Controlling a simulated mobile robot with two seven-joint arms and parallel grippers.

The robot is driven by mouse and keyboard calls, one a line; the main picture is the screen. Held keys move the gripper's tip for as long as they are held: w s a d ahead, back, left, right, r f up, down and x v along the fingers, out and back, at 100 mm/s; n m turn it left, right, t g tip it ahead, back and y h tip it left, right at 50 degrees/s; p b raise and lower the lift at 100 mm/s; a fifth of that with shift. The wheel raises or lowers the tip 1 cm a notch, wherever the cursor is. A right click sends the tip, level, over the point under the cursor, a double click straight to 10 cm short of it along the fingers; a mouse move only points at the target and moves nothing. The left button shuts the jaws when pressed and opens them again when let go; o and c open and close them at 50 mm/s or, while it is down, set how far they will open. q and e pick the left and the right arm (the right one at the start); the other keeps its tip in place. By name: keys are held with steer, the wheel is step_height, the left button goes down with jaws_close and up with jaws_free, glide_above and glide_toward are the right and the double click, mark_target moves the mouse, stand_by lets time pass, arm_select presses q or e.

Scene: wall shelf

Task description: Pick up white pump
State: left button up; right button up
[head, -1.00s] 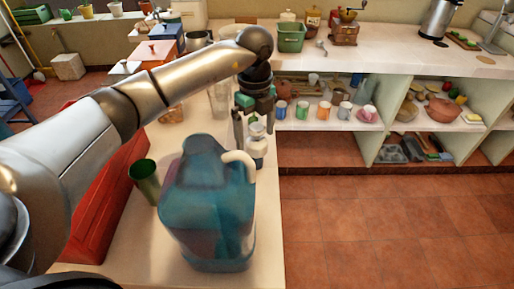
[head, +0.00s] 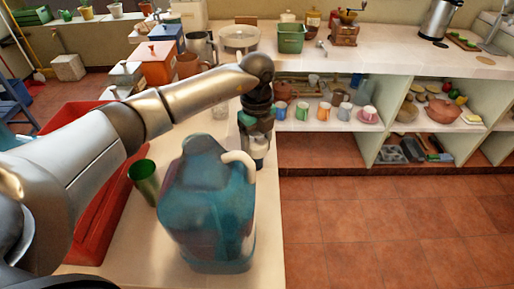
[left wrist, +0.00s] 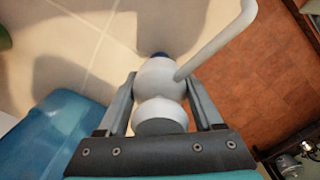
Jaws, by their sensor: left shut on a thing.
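The white pump (left wrist: 160,115) sits between the two fingers of my left gripper (left wrist: 160,90) in the left wrist view. It has rounded white parts, a dark blue tip and a thin white tube running to the upper right. In the head view my left gripper (head: 257,150) points down and is shut on the pump, mostly hiding it, just behind the blue jug. My right gripper is not in view.
A large blue translucent jug (head: 206,210) stands close in front of the gripper. A green cup (head: 145,180) and a red tray (head: 88,225) are to its left. The counter's (head: 268,235) right edge is close by. Shelves with several mugs are behind.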

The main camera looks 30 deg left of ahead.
arm_select(q)
steer(key=c, duration=0.7)
steer(key=shift+c, duration=0.5)
steer(key=shift+r, duration=0.15)
